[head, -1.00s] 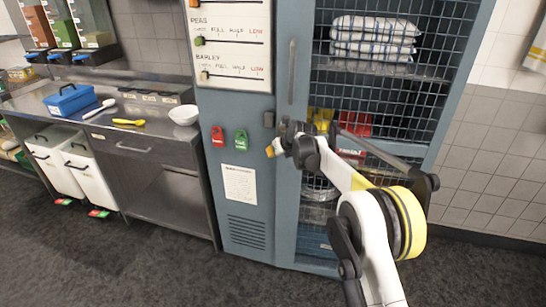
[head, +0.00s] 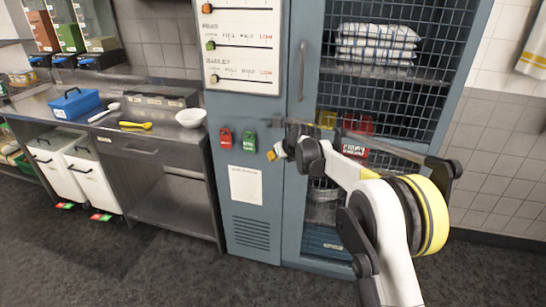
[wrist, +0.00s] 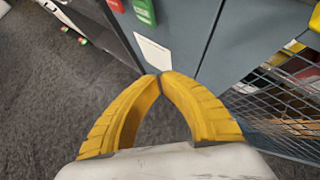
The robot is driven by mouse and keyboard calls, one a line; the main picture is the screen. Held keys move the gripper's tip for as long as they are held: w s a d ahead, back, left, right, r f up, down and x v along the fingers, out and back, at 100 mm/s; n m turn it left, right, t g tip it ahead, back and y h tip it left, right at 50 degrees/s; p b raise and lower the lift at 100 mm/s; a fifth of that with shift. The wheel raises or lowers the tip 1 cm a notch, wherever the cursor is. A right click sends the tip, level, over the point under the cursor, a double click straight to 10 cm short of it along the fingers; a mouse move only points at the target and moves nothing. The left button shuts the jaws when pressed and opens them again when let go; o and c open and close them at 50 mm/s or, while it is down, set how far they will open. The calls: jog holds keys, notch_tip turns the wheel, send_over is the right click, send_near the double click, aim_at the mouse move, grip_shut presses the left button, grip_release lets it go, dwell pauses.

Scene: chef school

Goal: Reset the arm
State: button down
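My arm reaches up from the lower right in the head view, bent at its yellow-banded joint. My gripper (head: 273,154) is in front of the blue-grey cabinet (head: 257,215), near the edge of its mesh door. In the wrist view my gripper (wrist: 160,75) has its two yellow fingers curved together, with the tips touching. Nothing shows between them. The gripper is small and turned partly away in the head view. I cannot tell its exact distance from the cabinet.
The mesh door (head: 388,105) fronts shelves with folded towels (head: 376,43). The dark floor in front is clear.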

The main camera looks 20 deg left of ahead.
jog(key=s+d+r+n+h, duration=0.1)
jog(key=s+d+r+n, duration=0.4)
jog(key=d, duration=0.5)
jog(key=s+d+r+n+t+h, duration=0.1)
jog(key=s+d+r+n, duration=0.1)
jog(key=s+d+r, duration=0.5)
jog(key=s+d+r+n+h, duration=0.1)
jog(key=s+d+r+n, duration=0.25)
jog(key=d+r, duration=0.6)
jog(key=s+d+f+n+h, duration=0.2)
jog(key=s+d+n, duration=0.5)
jog(key=s+d, duration=0.55)
jog(key=s+d+f+n+h, duration=0.1)
jog(key=s+d+f+n, duration=0.2)
jog(key=s+d, duration=0.3)
jog(key=s+d+f+n, duration=0.4)
jog(key=s+d+n, duration=0.1)
jog(key=s, duration=0.3)
jog(key=shift+s+d+f+h, duration=0.2)
jog(key=shift+d+f+h, duration=0.15)
jog(key=shift+d, duration=0.3)
jog(key=shift+r, duration=0.1)
